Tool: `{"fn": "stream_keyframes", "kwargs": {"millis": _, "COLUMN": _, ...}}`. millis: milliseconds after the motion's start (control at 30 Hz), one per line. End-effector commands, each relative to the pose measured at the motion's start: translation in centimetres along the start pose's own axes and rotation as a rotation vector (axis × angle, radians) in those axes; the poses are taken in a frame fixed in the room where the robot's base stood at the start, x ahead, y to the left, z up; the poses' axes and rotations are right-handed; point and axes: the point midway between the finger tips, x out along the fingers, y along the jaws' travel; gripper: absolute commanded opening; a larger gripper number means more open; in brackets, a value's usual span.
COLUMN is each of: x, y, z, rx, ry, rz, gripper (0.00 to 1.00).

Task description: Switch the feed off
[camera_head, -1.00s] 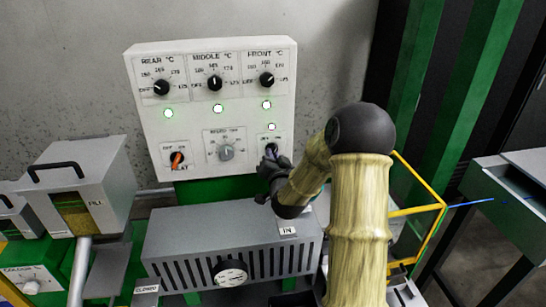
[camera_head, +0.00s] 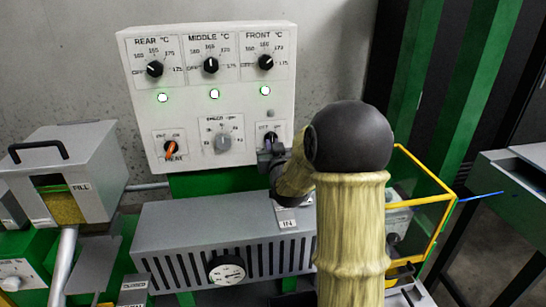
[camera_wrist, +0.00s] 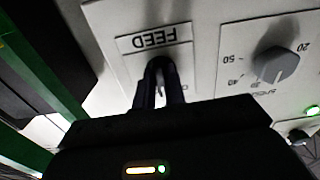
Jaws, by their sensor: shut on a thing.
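The white control panel (camera_head: 143,107) stands against the wall. The feed switch (camera_head: 271,137) is a dark knob at its lower right. My gripper (camera_head: 270,148) is at this knob, with its arm reaching in from the right. In the wrist view, my gripper (camera_wrist: 160,80) has its two dark fingers closed around the knob under the upside-down FEED label (camera_wrist: 153,37). The fingers hide most of the knob, so its exact angle is hard to tell. The small lamp (camera_head: 271,114) above the feed switch is grey and unlit.
A grey speed knob (camera_head: 222,143) sits left of the feed switch, and an orange-handled switch (camera_head: 171,148) farther left. Three temperature knobs with lit lamps line the upper panel. A grey slotted housing (camera_head: 165,222) lies below. A yellow-framed guard (camera_head: 421,160) stands right of my arm.

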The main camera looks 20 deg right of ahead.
Motion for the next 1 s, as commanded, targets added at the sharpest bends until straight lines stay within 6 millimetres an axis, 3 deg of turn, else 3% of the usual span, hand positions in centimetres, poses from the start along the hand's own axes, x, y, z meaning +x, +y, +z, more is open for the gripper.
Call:
{"fn": "stream_keyframes", "kwargs": {"millis": 500, "x": -0.06, "y": 0.25, "z": 0.35, "rx": -0.418, "ry": -0.001, "rz": -0.001, "gripper": 0.00}}
{"fn": "stream_keyframes", "kwargs": {"millis": 1000, "x": -0.07, "y": 0.26, "z": 0.10, "rx": -0.517, "ry": -0.004, "rz": -0.002, "gripper": 0.00}}
